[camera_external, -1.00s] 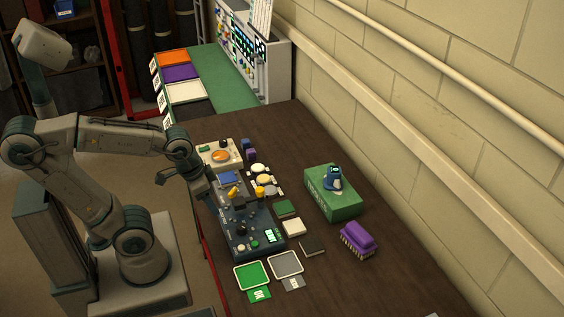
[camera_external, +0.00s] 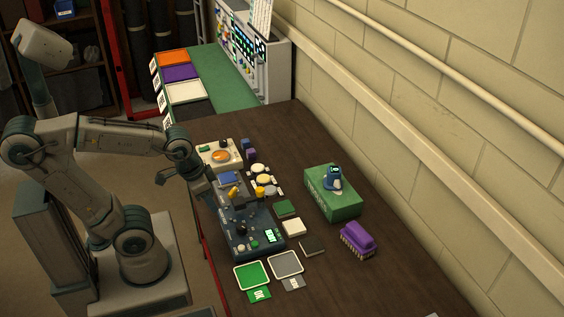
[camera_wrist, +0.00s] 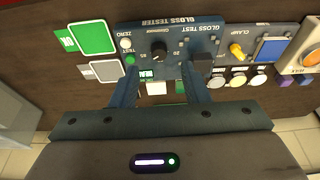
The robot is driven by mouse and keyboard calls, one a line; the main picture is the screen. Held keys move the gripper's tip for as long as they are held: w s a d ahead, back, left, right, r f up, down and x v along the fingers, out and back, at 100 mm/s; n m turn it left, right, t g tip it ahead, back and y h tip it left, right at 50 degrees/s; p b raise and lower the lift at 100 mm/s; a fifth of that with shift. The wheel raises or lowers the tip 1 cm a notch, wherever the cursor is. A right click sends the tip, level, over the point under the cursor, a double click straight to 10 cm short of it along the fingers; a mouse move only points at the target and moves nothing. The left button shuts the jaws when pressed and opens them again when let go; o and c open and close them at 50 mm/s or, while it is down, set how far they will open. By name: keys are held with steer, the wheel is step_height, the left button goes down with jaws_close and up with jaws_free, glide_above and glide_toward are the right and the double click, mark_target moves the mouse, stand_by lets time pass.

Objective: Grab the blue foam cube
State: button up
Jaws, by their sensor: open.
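A small dark blue block (camera_external: 246,144), apparently the blue foam cube, stands beside a purple block (camera_external: 251,156) behind the round pads. In the wrist view the blue block (camera_wrist: 305,80) is at the far right edge. My gripper (camera_external: 222,204) is over the gloss tester (camera_external: 258,235), well short of the block. In the wrist view my gripper (camera_wrist: 159,72) has its two fingers apart with nothing held between them. A dark raised part of the tester (camera_wrist: 203,62) shows close to the right finger.
The clamp unit (camera_wrist: 270,48) with a blue square and yellow knob adjoins the tester. Several round pads (camera_external: 261,179) lie beside it. Bare tabletop (camera_external: 390,285) lies at the front right.

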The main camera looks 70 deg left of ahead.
steer(key=shift+w, duration=0.1)
steer(key=w+a+r+m+g+y, duration=0.1)
steer(key=w+a+r+m, duration=0.25)
steer(key=w, duration=0.25)
steer(key=w+a+r+m, duration=0.2)
steer(key=w+a, duration=0.3)
steer(key=w, duration=0.2)
steer(key=m+g+h, duration=0.1)
steer(key=m+g, duration=0.1)
steer(key=m, duration=1)
glide_above(246, 141)
step_height(246, 141, down, 8)
steer(key=shift+m, duration=0.25)
steer(key=f, duration=0.8)
steer(key=shift+s+a+f, duration=0.1)
steer(key=shift+s, duration=0.1)
steer(key=shift+w+a+f+p, duration=0.1)
steer(key=shift+f+p, duration=0.3)
steer(key=shift+f, duration=1.05)
steer(key=shift+w+f+p, duration=0.1)
steer(key=shift+f+p, duration=0.25)
steer(key=shift+f, duration=1.05)
steer(key=c, duration=0.7)
